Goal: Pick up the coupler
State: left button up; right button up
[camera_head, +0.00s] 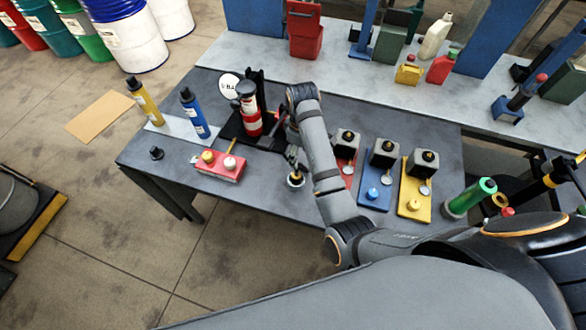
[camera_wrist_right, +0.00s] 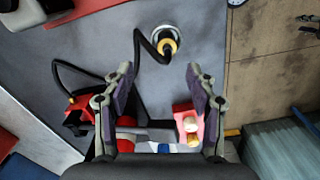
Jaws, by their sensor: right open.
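The coupler (camera_wrist_right: 168,46) has a yellow ring and a black hose end, and sits in a round white holder on the grey table in the right wrist view. In the head view it shows small (camera_head: 295,178) just below my right gripper (camera_head: 292,156). A black hose (camera_wrist_right: 138,75) loops from the coupler back toward the red equipment. In the right wrist view my right gripper (camera_wrist_right: 161,80) is open, with nothing between its fingers. The coupler lies beyond the fingertips, apart from them. The arm hides part of the table in the head view. My left gripper is out of view.
A red box with two knobs (camera_head: 219,165) stands left of the coupler, and a red canister (camera_head: 250,115) stands behind it. Blue (camera_head: 376,190) and yellow (camera_head: 414,195) stations stand to the right. The table's front edge is close to the coupler.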

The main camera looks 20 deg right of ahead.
aim_at(296, 171)
jog(key=f, duration=0.2)
jog(key=s+f+p, duration=0.1)
jog(key=f, duration=0.1)
jog(key=shift+s+a, duration=0.2)
jog(key=shift+w+f, duration=0.15)
jog(key=shift+f, duration=0.25)
jog(key=shift+w+d+f, duration=0.1)
jog(key=shift+w+f, duration=0.05)
jog(key=shift+w+a+f+p, duration=0.1)
jog(key=shift+a+f+p, duration=0.25)
jog(key=shift+f+p, duration=0.45)
jog(key=shift+a+f+p, duration=0.2)
jog(key=shift+f+p, duration=0.1)
jog(key=shift+f, duration=1.45)
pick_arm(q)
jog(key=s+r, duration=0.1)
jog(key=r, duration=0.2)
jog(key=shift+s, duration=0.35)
pick_arm(e)
grip_shut()
